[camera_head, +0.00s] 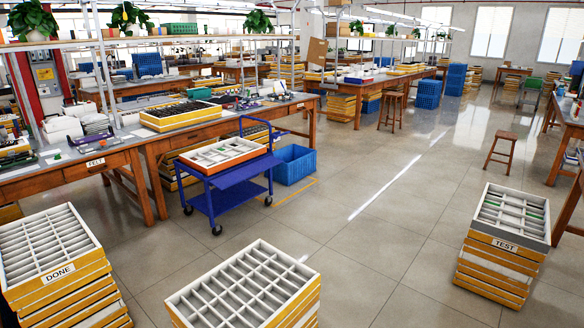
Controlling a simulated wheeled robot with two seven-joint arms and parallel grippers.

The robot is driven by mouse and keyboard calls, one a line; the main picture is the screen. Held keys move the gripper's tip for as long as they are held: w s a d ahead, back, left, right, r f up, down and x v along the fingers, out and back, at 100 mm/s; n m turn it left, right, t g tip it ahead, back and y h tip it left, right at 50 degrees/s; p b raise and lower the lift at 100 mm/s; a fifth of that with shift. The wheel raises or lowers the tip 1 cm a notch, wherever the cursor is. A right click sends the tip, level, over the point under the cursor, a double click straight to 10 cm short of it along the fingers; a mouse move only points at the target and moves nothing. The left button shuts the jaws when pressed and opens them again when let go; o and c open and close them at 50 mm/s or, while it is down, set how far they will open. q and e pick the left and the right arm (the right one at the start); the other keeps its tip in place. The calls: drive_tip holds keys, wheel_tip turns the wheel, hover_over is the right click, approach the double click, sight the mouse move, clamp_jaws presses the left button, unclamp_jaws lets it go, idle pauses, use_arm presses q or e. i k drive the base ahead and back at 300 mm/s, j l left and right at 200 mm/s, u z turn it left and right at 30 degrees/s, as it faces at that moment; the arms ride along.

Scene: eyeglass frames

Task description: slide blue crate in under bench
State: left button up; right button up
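The blue crate (296,166) is an open-topped plastic box on the floor near the middle of the view, just right of the blue cart. It stands beside the near right end of the long wooden bench (193,138); its far side lies close to the bench's legs, and I cannot tell whether any of it is under the top. The crate looks empty, though its bottom is only partly visible. The cart hides part of its left side. Neither of my grippers is in view.
A blue cart (232,188) carrying a divided tray (221,152) stands left of the crate. Yellow tray stacks (190,170) fill space under the bench. Yellow floor lines (297,192) lie before the crate. DONE (57,273) and TEST stacks (497,268) stand nearer; the central floor is clear.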

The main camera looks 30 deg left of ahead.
sight(299, 162)
drive_tip(key=i+z, duration=0.1)
drive_tip(key=i, duration=0.45)
drive_tip(key=i+j, duration=0.15)
drive_tip(key=i, duration=0.4)
drive_tip(key=i+j+z, duration=0.15)
drive_tip(key=i, duration=0.4)
drive_tip(key=i+u, duration=0.2)
drive_tip(key=i, duration=0.25)
drive_tip(key=i+u, duration=0.2)
drive_tip(key=i, duration=0.3)
drive_tip(key=i+l+u, duration=0.2)
drive_tip(key=i, duration=0.25)
drive_tip(key=i+u, duration=0.25)
drive_tip(key=i, duration=0.2)
drive_tip(key=i+l+u, duration=0.2)
drive_tip(key=i+l, duration=0.15)
drive_tip(key=i+u, duration=0.35)
drive_tip(key=i, duration=2.8)
